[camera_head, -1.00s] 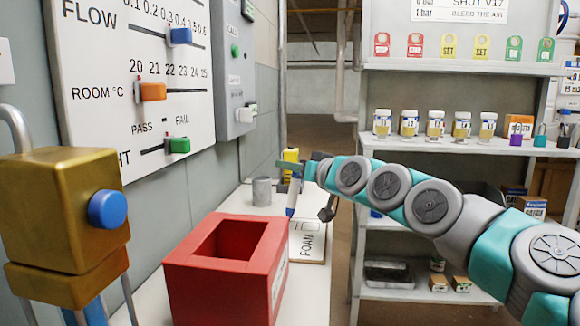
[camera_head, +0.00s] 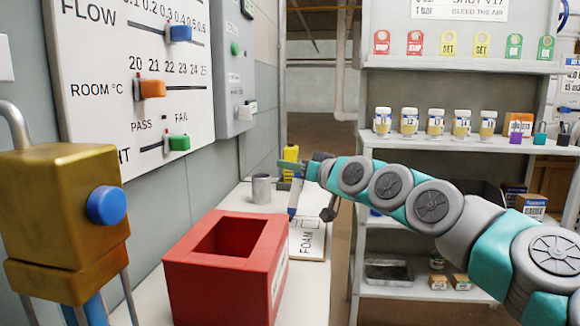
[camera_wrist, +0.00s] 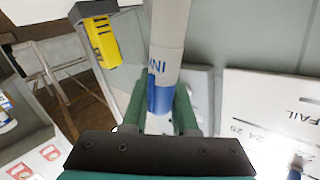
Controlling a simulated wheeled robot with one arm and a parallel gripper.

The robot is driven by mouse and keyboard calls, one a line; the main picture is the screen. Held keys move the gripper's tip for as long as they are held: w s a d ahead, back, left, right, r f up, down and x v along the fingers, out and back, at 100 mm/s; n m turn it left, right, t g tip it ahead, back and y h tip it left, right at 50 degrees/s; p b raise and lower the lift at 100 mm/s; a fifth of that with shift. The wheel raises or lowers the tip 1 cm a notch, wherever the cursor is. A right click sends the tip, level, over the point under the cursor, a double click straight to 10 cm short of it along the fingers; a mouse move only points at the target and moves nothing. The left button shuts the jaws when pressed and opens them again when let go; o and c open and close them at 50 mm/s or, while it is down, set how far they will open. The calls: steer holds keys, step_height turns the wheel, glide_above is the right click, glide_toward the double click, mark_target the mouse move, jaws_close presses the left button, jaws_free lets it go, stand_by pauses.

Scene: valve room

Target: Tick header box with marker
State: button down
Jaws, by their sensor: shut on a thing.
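My gripper (camera_head: 297,176) is shut on a marker (camera_head: 294,197), which hangs steeply below it over the white bench. In the wrist view, the marker (camera_wrist: 166,55) is a white barrel with a blue band and partly visible blue lettering, between the green fingers of my gripper (camera_wrist: 160,108). A white card or board (camera_head: 309,240) marked FOAM lies flat on the bench below and just right of the marker. The marker's lower end is close to the card's far left edge; I cannot tell whether it touches.
A grey cup (camera_head: 261,189) and a yellow item (camera_head: 290,158) stand behind. A slider panel (camera_head: 135,80) covers the left wall. Shelves (camera_head: 440,145) stand at right.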

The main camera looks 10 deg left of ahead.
steer(key=shift+w+d, duration=0.15)
steer(key=shift+w, duration=0.05)
steer(key=shift+s+a, duration=0.25)
steer(key=shift+s+a+f, duration=0.1)
steer(key=shift+s+a, duration=0.5)
steer(key=shift+w+d, duration=0.1)
steer(key=shift+w, duration=0.05)
stand_by(0.4)
